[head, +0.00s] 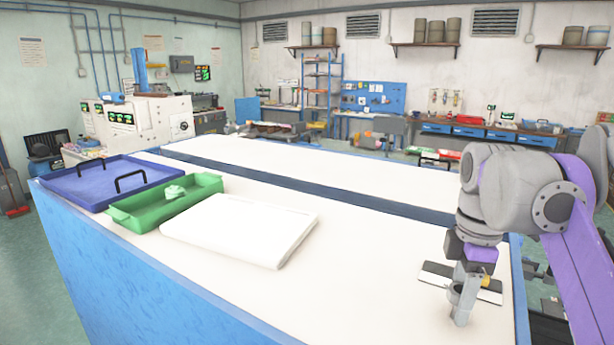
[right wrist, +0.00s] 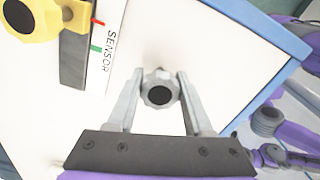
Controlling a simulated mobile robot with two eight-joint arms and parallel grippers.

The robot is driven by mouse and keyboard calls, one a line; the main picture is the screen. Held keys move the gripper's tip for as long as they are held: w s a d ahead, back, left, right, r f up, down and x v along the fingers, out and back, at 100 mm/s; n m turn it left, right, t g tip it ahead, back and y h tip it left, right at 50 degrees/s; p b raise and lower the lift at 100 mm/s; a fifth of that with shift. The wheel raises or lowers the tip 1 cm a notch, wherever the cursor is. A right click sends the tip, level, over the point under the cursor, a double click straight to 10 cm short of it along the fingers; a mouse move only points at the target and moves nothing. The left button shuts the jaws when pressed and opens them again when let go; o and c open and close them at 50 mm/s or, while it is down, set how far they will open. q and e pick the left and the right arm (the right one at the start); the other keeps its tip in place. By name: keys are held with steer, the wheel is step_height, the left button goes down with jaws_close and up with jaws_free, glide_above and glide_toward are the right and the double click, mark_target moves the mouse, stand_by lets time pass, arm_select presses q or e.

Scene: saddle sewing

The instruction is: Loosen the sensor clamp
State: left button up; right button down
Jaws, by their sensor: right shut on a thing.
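My right gripper (head: 463,296) reaches down to the right end of the white table. In the right wrist view its two fingers (right wrist: 160,82) are shut on a grey lobed knob (right wrist: 159,95) with a dark centre, one finger on each side. A yellow knob (right wrist: 30,18) with a dark centre sits on a dark plate at the upper left, beside a white strip (right wrist: 107,45) labelled SENSOR with a red and a green mark. The yellow knob also shows small in the head view (head: 487,282), behind the gripper. My left gripper is out of view.
A white slab (head: 240,230), a green tray (head: 135,213) with a pale green lump (head: 174,192) in it, and a blue tray (head: 85,185) stand on the left of the table (head: 350,270). The table's middle is clear. Its right edge is close to my right gripper.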

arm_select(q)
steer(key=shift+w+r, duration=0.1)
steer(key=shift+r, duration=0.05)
arm_select(e)
steer(key=shift+n, duration=0.4)
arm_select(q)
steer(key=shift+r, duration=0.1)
arm_select(e)
steer(key=shift+r+n+p, duration=0.1)
steer(key=shift+n+p, duration=0.2)
steer(key=shift+n, duration=0.8)
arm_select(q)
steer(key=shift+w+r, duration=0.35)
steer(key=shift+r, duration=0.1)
arm_select(e)
steer(key=shift+w+n, duration=0.1)
steer(key=shift+n, duration=0.5)
